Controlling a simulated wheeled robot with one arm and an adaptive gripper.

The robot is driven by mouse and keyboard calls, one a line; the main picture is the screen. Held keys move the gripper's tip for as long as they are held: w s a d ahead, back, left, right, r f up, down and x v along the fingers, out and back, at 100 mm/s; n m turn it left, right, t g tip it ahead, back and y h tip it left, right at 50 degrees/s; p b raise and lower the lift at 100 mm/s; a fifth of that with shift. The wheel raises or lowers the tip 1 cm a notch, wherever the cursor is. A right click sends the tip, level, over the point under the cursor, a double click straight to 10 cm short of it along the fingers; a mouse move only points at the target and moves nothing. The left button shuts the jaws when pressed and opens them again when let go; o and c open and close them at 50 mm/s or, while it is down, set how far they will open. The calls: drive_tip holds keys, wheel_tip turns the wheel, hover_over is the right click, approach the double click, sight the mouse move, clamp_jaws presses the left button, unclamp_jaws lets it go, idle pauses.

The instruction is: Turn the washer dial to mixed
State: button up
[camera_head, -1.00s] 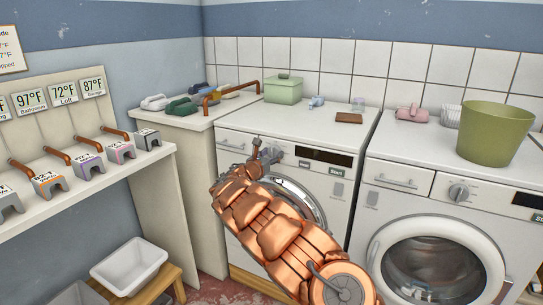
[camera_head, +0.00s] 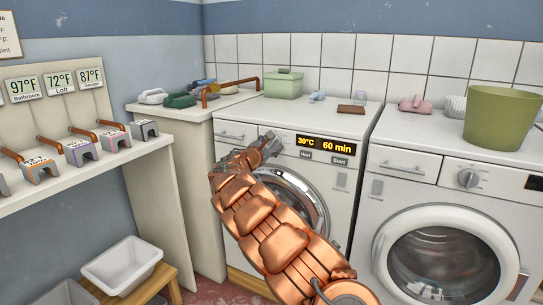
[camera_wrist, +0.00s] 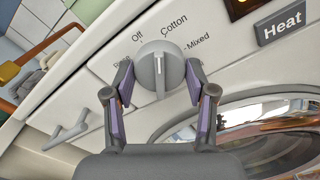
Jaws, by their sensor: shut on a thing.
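The washer dial (camera_wrist: 160,68) is a grey round knob with a raised grip and a white mark. The mark points up in the wrist view, near the Cotton label (camera_wrist: 174,25) and left of the Mixed label (camera_wrist: 197,43). Off and Rinse labels sit to the left. My gripper (camera_wrist: 160,84) is shut on the dial, with one finger at each side. In the head view my gripper (camera_head: 268,145) is at the left washer's panel and hides the dial. The washer's display (camera_head: 326,145) is lit and reads 30°C and 60 min.
A Heat button (camera_wrist: 282,24) is right of the dial. The detergent drawer (camera_head: 235,135) is left of it, and the round door (camera_head: 290,195) is below. A second washer (camera_head: 420,215) stands at the right, with its own dial (camera_head: 468,178).

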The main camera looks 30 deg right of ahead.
drive_tip(key=m+b, duration=0.4)
drive_tip(key=b, duration=0.1)
drive_tip(key=m+b, duration=0.2)
drive_tip(key=shift+f+m+b, duration=0.3)
drive_tip(key=shift+b, duration=0.1)
drive_tip(key=m+b, duration=0.2)
drive_tip(key=b, duration=0.1)
drive_tip(key=shift+r+m, duration=0.1)
drive_tip(key=shift+m, duration=0.3)
drive_tip(key=shift+r+m+b, duration=0.2)
drive_tip(key=shift+m+b, duration=0.6)
drive_tip(key=shift+b, duration=0.15)
drive_tip(key=o, duration=1.2)
drive_tip(key=shift+v, duration=6)
